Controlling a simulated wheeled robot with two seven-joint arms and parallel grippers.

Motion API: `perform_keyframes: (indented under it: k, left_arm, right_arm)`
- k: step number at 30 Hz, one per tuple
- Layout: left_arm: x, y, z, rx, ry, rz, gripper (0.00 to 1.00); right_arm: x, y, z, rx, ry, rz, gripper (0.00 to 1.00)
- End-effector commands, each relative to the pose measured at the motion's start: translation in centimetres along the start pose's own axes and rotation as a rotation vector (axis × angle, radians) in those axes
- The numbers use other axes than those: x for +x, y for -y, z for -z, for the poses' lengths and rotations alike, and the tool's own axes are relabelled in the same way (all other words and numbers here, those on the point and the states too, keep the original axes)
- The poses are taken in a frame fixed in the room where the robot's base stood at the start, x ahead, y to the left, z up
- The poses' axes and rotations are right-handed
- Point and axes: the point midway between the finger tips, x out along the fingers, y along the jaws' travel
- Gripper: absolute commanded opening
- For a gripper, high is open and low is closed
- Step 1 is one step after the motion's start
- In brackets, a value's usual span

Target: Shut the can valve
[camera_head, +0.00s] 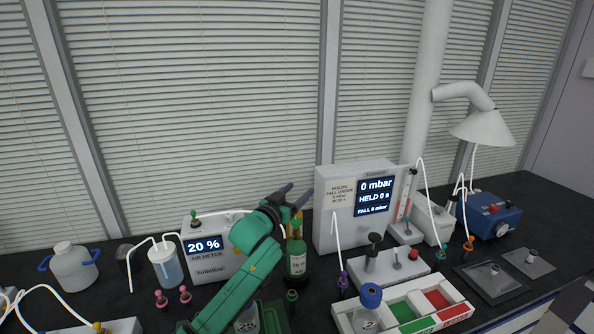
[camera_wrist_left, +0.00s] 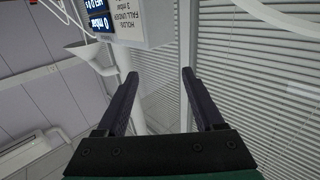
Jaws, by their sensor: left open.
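A green can (camera_head: 297,262) with a pale label stands upright on the dark bench, just right of my left forearm. A small yellowish fitting (camera_head: 296,226) shows at its top, partly behind my gripper; I cannot tell whether this valve is open or shut. My left gripper (camera_head: 302,188) is raised above the can's top, with its two dark fingers apart and pointing up and right. In the left wrist view the gripper (camera_wrist_left: 160,73) is open and empty, facing the window blinds. The can is not in that view. My right gripper is not in view.
The pressure box (camera_head: 330,226) reading 0 mbar stands right of the can. The air meter (camera_head: 212,268) reading 20 % stands left. A white tray (camera_head: 384,330) with coloured compartments is in front. Thin tubes and small coloured fittings stand around. A lamp-like hood (camera_head: 482,128) hangs at right.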

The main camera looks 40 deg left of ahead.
Motion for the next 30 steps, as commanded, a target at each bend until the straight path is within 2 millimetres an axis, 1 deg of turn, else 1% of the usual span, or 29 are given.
perform_keyframes:
  k: [1,3,6,9,10,12,14,30]
  left_arm:
    - [0.0,0.0,1.5,0.006,-0.006,-0.001,0.69]
    - [0.1,0.0,3.7,0.006,-0.007,-0.001,0.69]
    - [0.1,0.0,6.5,0.005,-0.005,0.000,0.69]
    - [0.1,0.0,8.4,0.002,-0.002,0.000,0.69]
    - [0.1,0.0,8.8,0.001,-0.001,0.000,0.69]
    - [0.1,0.0,9.5,0.001,0.001,0.000,0.69]
    - [0.1,0.0,9.7,0.000,0.002,0.000,0.69]
    - [0.2,0.0,9.7,0.000,0.003,0.000,0.69]
  right_arm:
    - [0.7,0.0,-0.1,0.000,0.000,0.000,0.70]
    - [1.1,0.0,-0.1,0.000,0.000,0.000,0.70]
    - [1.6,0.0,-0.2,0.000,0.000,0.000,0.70]
    - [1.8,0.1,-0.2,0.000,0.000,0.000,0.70]
    - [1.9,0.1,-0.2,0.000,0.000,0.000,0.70]
    - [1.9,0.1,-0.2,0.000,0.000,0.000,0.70]
    - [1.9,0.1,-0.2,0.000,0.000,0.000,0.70]
    - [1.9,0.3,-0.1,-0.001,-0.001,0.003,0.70]
